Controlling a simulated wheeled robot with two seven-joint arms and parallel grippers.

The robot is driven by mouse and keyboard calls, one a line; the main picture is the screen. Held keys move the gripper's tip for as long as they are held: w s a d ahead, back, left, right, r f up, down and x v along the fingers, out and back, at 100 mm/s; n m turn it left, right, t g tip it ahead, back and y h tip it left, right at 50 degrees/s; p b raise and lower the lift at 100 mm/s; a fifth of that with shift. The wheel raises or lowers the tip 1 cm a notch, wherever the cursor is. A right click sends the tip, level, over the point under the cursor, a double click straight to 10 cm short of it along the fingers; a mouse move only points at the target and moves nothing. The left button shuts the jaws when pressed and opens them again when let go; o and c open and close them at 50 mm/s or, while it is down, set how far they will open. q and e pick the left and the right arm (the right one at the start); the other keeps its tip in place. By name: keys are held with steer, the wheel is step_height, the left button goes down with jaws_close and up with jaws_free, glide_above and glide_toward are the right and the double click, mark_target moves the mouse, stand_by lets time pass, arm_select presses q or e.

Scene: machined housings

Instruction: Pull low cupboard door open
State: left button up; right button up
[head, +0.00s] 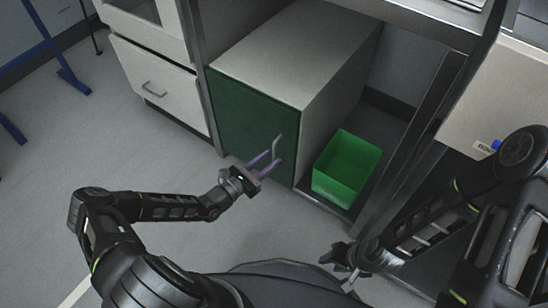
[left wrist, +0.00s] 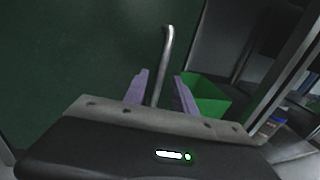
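The low cupboard (head: 290,62) has a white body and a dark green door (head: 245,108), which looks closed. A bent metal handle (head: 277,146) stands near the door's right edge. My left gripper (head: 267,162) is at the handle. In the left wrist view, the handle (left wrist: 167,50) runs down between the two purple fingers of my left gripper (left wrist: 160,92). The fingers are apart with gaps beside the bar, and I see no clear contact. The green door (left wrist: 70,60) fills the left of that view. My right gripper (head: 342,258) is low in front of my body; its fingers are unclear.
A green bin (head: 346,168) stands right of the cupboard, inside the metal bench frame. A white drawer unit (head: 160,85) stands to the left. Blue stand legs (head: 72,85) are at far left. The grey floor (head: 150,160) before the door is clear except for my arm.

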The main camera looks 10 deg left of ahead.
arm_select(q)
steer(key=shift+x, duration=1.35)
jaws_close()
stand_by(0.4)
